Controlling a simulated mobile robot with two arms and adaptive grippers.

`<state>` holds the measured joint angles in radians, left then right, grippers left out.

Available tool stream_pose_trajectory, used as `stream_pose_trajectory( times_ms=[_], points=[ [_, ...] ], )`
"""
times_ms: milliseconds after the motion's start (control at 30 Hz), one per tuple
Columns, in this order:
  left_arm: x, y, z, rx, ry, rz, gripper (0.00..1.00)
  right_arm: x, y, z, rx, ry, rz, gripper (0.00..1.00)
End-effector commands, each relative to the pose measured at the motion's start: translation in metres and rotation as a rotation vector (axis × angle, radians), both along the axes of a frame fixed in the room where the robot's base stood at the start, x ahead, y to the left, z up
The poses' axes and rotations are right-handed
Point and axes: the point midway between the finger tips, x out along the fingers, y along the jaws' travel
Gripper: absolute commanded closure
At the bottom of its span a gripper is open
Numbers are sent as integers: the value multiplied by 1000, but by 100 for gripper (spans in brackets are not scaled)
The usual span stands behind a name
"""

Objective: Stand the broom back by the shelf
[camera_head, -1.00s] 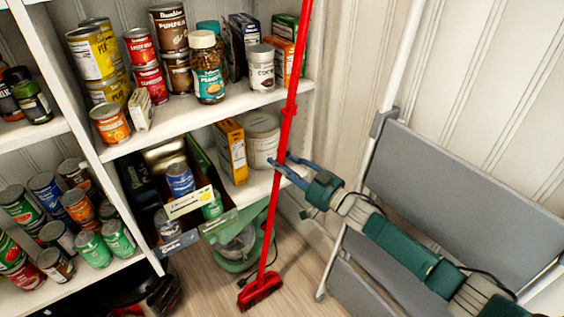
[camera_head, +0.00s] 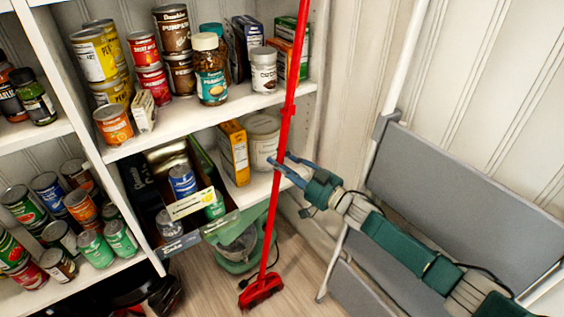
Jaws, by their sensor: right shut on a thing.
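The red broom (camera_head: 272,222) stands nearly upright in front of the right end of the shelf (camera_head: 215,112). Its top leans slightly right and runs out of the picture. Its red head (camera_head: 262,291) is low, at the wooden floor; whether it touches is hard to tell. My right gripper (camera_head: 283,168) comes in from the right and is shut on the broom's handle, about level with the lower shelf board. My left gripper is not in view.
A grey folding step ladder (camera_head: 455,195) leans by the wall at right, close behind my right arm. Cans, jars and boxes fill the shelves. A green-based appliance (camera_head: 238,250) stands under the lower board, behind the broom. Floor (camera_head: 205,285) shows left of the broom head.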

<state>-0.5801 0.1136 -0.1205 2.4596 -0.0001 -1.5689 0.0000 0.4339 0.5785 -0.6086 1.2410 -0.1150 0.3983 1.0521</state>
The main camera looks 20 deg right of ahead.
Motion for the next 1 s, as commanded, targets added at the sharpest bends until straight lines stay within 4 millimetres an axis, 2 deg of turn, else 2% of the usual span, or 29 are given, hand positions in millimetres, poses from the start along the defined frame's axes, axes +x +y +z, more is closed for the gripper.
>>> stream_pose_trajectory(
  times_ms=[1000],
  points=[
    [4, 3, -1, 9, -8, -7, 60, 11, 4, 1, -3, 13, 0, 100]
  ],
)
